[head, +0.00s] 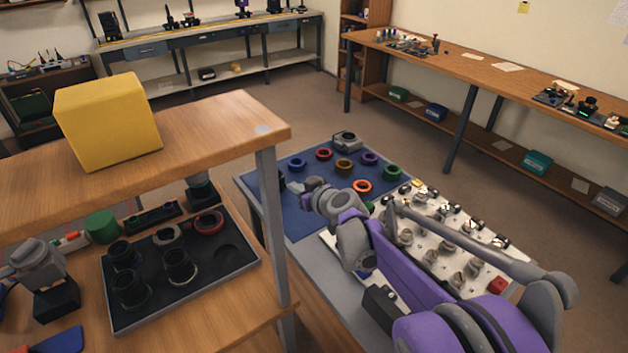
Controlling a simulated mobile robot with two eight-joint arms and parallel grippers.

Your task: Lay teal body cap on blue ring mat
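The blue mat (310,218) lies on a grey bench in the middle. Several coloured rings lie on it, among them a blue ring (297,163) near its far left part. My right arm reaches in from the lower right over the mat. My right gripper (294,187) is above the mat's left part, nearer than the blue ring; its fingers are too small to tell open from shut. A dark thing (282,181) shows just beyond its tip; I cannot tell what it is. I cannot make out a teal body cap. My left gripper is not clearly in view.
A wooden shelf with a yellow box (108,121) and a grey post (275,225) stands left of the mat. Below it is a black tray (215,275) with lens parts. A white board (465,225) with several knobs lies right of the mat, partly behind my arm.

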